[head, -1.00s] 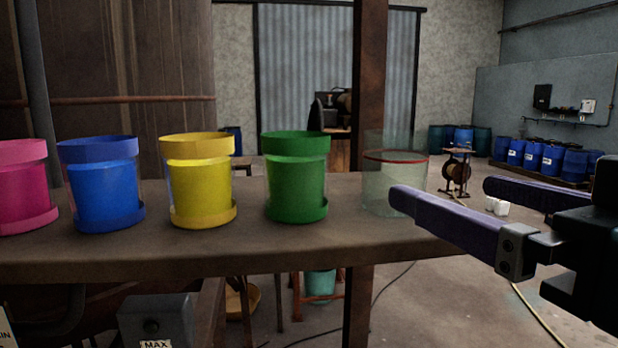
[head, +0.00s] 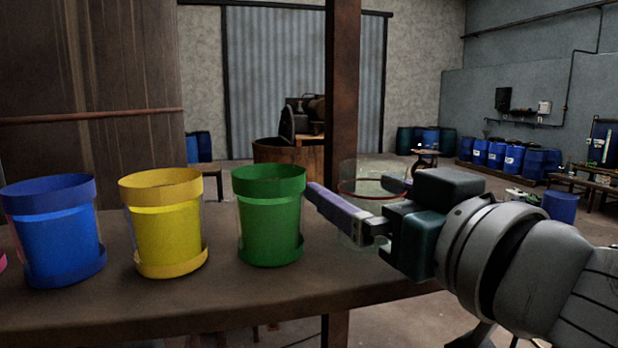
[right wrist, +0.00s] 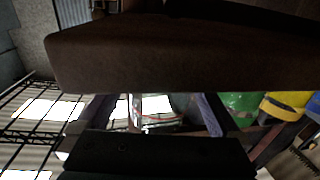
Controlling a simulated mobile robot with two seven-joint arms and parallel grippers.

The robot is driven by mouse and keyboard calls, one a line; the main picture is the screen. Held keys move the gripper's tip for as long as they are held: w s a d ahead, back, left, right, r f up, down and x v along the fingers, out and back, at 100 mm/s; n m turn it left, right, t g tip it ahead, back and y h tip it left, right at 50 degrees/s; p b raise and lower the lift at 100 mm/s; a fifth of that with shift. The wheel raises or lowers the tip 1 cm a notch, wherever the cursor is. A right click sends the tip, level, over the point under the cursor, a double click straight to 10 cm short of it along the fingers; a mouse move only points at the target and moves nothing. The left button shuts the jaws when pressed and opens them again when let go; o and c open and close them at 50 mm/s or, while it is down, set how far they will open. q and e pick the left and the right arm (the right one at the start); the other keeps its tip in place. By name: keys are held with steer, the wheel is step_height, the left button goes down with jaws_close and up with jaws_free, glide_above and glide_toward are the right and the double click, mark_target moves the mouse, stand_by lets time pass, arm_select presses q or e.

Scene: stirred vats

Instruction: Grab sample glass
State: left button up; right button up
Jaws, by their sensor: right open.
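The sample glass (head: 372,190), clear with a red line around it, stands upright near the right end of the brown table (head: 200,300). My right gripper (head: 348,187) is open at the glass. Its near finger crosses in front of the glass and hides part of it; the far finger is mostly hidden. In the right wrist view the glass (right wrist: 155,108) shows between the two spread fingers of the gripper (right wrist: 153,100). I cannot tell whether either finger touches it. My left gripper is not in view.
A green pot (head: 270,220) stands just left of the near fingertip. Yellow (head: 168,225) and blue (head: 55,235) pots stand in a row further left. A rusty post (head: 342,100) rises behind the table. Blue drums (head: 510,157) are far off at the right.

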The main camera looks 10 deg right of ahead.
steer(key=shift+w+a, duration=0.2)
steer(key=shift+w, duration=0.6)
steer(key=c, duration=1.5)
jaws_close()
steer(key=shift+r, duration=0.1)
